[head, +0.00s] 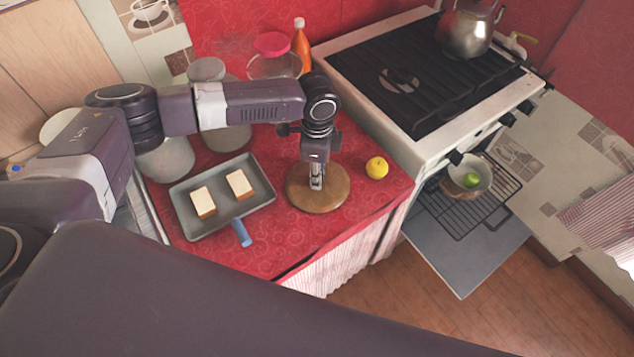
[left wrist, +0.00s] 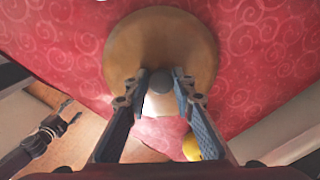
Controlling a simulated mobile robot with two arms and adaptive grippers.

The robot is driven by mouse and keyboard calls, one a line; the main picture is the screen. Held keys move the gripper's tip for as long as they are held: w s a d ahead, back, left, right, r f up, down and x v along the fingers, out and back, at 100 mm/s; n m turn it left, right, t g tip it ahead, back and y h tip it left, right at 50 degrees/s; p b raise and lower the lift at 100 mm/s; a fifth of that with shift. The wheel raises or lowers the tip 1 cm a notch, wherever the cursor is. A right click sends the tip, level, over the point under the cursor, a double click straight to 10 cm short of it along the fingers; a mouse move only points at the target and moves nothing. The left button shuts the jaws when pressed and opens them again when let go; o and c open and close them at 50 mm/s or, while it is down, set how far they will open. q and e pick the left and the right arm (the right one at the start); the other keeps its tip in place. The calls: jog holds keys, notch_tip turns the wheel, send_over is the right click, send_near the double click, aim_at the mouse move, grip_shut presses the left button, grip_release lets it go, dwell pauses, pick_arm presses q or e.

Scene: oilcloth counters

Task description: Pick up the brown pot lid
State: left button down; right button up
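The brown pot lid (head: 330,200) is a round wooden-looking disc lying flat on the red counter, right of the baking tray. My left gripper (head: 316,185) points down over its middle. In the left wrist view the lid (left wrist: 190,45) lies beneath the fingers. Its dark knob (left wrist: 160,81) sits between the two fingertips of my left gripper (left wrist: 161,78). The fingers look open around the knob, with slim gaps beside it. My right gripper (left wrist: 72,110) shows at the left of the left wrist view, its fingers apart and empty.
A grey tray (head: 222,218) with two bread slices lies left of the lid. A lemon (head: 377,167) lies close on its right. Canisters, a jar and an orange bottle (head: 300,45) stand behind. The stove (head: 440,90) is at right, its oven door (head: 465,270) open.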

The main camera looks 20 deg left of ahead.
pick_arm(q)
jog(key=shift+s+a+f, duration=0.1)
jog(key=shift+s+f, duration=0.25)
jog(key=shift+f, duration=0.1)
notch_tip(320, 180, up, 20)
jog(key=b, duration=0.2)
jog(key=s+a+r+n, duration=0.1)
jog(key=s+a+n, duration=0.3)
jog(key=n, duration=1.2)
jog(key=shift+s+r, duration=0.4)
jog(key=shift+s, duration=0.15)
